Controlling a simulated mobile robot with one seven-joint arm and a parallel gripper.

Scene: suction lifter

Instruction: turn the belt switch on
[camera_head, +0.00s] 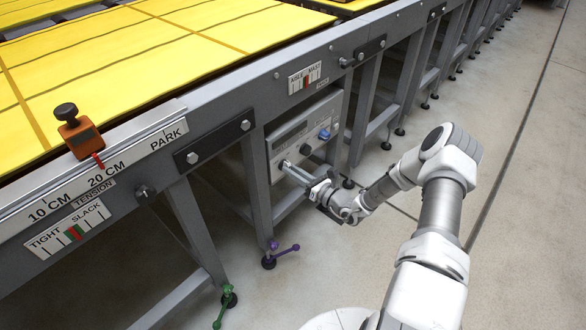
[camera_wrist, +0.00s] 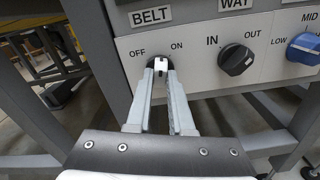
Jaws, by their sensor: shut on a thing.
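The belt switch (camera_wrist: 160,64) is a small lever with a white tip on a light grey panel, under the label BELT, with OFF at its left and ON at its right. My gripper (camera_wrist: 161,74) is shut on the switch lever, with one fingertip on each side of it. The fingers hide most of the lever and its base, so I cannot tell exactly which side it leans to. In the head view my gripper (camera_head: 285,166) reaches the left part of the control panel (camera_head: 300,130) under the conveyor frame.
A black WAY knob (camera_wrist: 236,60) and a blue knob (camera_wrist: 304,48) sit to the right of the switch. A grey frame leg (camera_head: 256,185) stands just left of the panel. Yellow belts (camera_head: 120,60) lie above. The floor (camera_head: 500,220) at the right is clear.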

